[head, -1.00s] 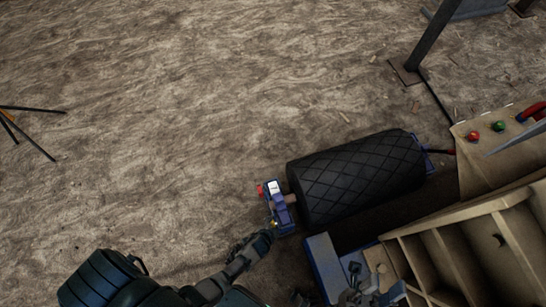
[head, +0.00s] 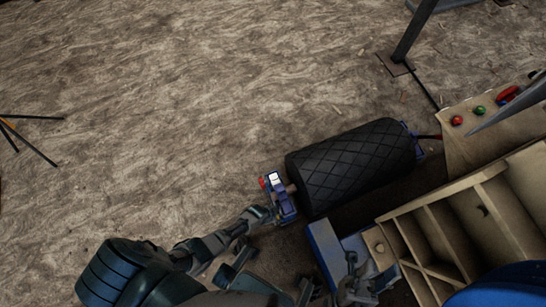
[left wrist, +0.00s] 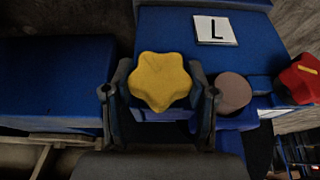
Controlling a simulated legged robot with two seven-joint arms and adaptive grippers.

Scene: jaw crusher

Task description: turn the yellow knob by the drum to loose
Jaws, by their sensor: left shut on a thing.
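The yellow star-shaped knob (left wrist: 160,81) sits on a blue housing in the left wrist view. My left gripper (left wrist: 160,100) has one finger on each side of the knob and is shut on it. In the head view my left gripper (head: 273,215) is at the blue bracket (head: 280,196) at the left end of the black drum (head: 350,165); the knob is hidden there. My right gripper (head: 358,280) is low in the head view, near the beige box, and its jaw opening is unclear.
A white plate marked L (left wrist: 216,30), a brown round end (left wrist: 233,88) and a red part (left wrist: 300,78) lie right of the knob. A beige compartmented box (head: 455,215) and a panel with red and green buttons (head: 479,110) stand right.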

